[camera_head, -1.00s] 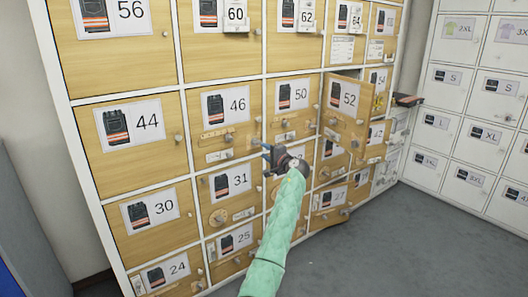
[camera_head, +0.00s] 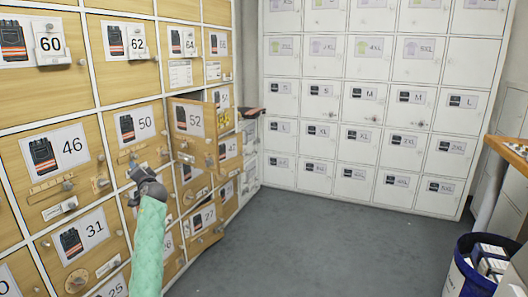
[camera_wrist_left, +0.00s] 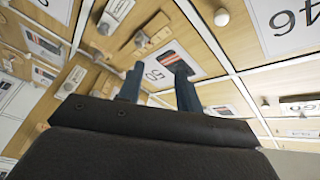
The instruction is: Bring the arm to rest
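My left arm in its mint-green sleeve (camera_head: 149,240) reaches up from the bottom in the head view. Its dark gripper (camera_head: 136,174) is in front of the wooden locker wall, just below the locker labelled 50 (camera_head: 137,123). In the left wrist view the two blue-grey fingers of my left gripper (camera_wrist_left: 159,86) are apart, with nothing held between them. The 50 label (camera_wrist_left: 157,74) shows behind the fingers. My right gripper is in neither view.
The door labelled 52 (camera_head: 189,119) stands open from the wall. A dark item (camera_head: 253,113) juts out beyond it. White lockers (camera_head: 360,130) line the back. A blue bin (camera_head: 470,275) with white boxes stands at lower right, near a wooden counter (camera_head: 510,150). The grey floor (camera_head: 310,235) is clear.

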